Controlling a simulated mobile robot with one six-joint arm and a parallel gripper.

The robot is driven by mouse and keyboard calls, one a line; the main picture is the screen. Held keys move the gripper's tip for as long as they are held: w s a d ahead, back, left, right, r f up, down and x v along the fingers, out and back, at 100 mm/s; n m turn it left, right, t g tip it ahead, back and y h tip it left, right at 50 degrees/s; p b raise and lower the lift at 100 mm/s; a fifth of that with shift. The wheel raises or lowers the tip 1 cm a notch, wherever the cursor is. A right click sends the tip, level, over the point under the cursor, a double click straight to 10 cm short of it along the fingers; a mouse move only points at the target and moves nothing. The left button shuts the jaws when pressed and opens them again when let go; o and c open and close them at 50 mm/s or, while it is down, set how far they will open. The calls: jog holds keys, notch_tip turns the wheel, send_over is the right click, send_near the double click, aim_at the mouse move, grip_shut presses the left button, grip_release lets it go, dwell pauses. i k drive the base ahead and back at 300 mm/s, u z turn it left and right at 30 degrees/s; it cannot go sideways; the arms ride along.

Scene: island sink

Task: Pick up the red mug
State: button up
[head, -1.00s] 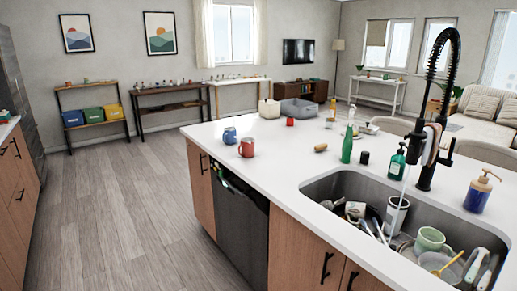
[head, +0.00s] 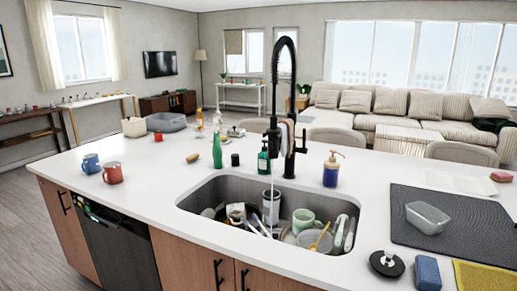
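The red mug (head: 113,173) stands upright on the white island countertop (head: 150,200), near its left front edge. A blue mug (head: 91,164) stands just behind it and to its left, close by. No hand or arm is near either mug. My gripper does not show in the head view.
The sink (head: 325,248), full of dishes, lies right of the mugs, with a tall black faucet (head: 289,100) behind it. A dark mat (head: 450,215) lies at the right. Floor (head: 30,230) is free at the left.

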aim_at(113, 170)
jog(key=u, duration=0.6)
jog(key=i, duration=0.75)
jog(key=u, duration=1)
jog(key=i, duration=0.55)
jog(key=u, duration=0.95)
jog(key=i, duration=0.9)
jog(key=u, duration=0.55)
